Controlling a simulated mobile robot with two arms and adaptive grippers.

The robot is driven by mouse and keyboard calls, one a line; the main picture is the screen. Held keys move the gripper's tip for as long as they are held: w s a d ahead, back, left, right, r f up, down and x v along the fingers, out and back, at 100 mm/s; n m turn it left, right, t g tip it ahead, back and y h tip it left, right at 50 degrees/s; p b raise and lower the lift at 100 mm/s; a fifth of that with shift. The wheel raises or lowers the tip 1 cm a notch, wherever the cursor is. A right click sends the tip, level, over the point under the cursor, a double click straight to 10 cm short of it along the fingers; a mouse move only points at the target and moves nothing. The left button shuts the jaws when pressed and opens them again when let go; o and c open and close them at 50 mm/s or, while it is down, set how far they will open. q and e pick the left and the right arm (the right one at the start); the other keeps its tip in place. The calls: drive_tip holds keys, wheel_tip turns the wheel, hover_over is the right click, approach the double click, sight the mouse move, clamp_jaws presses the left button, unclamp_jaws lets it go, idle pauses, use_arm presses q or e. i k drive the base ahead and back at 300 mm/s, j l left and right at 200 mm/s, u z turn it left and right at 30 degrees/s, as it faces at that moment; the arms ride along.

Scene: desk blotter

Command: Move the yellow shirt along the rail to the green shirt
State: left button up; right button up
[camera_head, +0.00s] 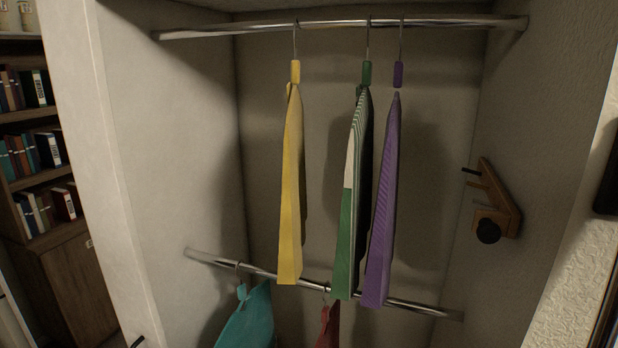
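The yellow shirt (291,190) hangs edge-on from its hanger on the upper metal rail (230,32), left of the middle. The green shirt (347,215), green with a striped and pale upper part, hangs to its right on the same rail. A clear gap lies between the yellow and green shirts. Neither of my grippers shows in the head view.
A purple shirt (385,210) hangs close to the right of the green one. A lower rail (405,305) holds a teal garment (246,318) and a red garment (327,325). A wooden hook rack (498,200) is on the right wall. Bookshelves stand outside, left.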

sight(294, 214)
drive_tip(key=k+l+u, duration=0.1)
drive_tip(key=l+u, duration=0.2)
drive_tip(key=l, duration=0.15)
drive_tip(key=k+l+u, duration=0.25)
drive_tip(key=l, duration=0.15)
drive_tip(key=k+l+u, duration=0.1)
drive_tip(key=l+u, duration=0.2)
drive_tip(key=l, duration=0.1)
